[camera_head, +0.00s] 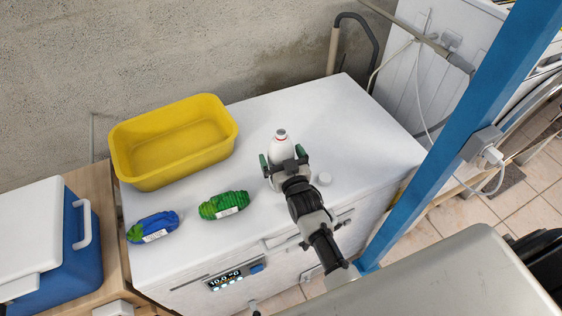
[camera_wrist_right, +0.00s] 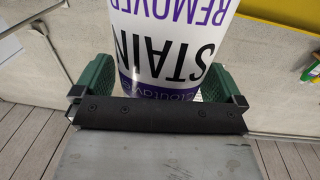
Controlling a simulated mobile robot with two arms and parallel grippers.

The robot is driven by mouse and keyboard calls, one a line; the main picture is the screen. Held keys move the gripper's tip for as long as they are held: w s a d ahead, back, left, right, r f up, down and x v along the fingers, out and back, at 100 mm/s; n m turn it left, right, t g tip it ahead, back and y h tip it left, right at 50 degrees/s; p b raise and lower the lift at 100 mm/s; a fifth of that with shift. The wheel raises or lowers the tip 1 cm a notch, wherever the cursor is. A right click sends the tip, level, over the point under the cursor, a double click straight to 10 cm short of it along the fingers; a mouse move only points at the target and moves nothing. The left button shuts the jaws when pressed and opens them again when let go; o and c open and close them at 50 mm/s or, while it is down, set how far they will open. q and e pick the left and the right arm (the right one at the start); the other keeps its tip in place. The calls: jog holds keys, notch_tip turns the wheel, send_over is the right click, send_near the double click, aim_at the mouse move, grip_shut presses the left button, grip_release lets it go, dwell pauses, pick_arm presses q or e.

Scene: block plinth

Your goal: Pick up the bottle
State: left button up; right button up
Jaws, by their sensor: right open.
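The bottle (camera_head: 281,147) is white with a small red mark at its top. It stands upright on the white chest-like appliance (camera_head: 345,125). My right gripper (camera_head: 282,157) is open, with its green-padded fingers on either side of the bottle. In the right wrist view the bottle (camera_wrist_right: 168,45) fills the space between the fingers, its "STAIN REMOVER" label upside down. Small gaps seem to remain beside it; contact cannot be told. The bottle's lower part is hidden by the gripper in the head view. My left gripper is not in view.
A yellow basin (camera_head: 125,150) stands at the back left of the white top. A green package (camera_head: 222,205) and a blue-green package (camera_head: 150,228) lie in front of it. A small white round object (camera_head: 324,179) is just right of my gripper. A blue post (camera_head: 455,130) rises at the right.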

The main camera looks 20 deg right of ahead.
jog(key=shift+r, duration=0.1)
jog(key=c, duration=1.1)
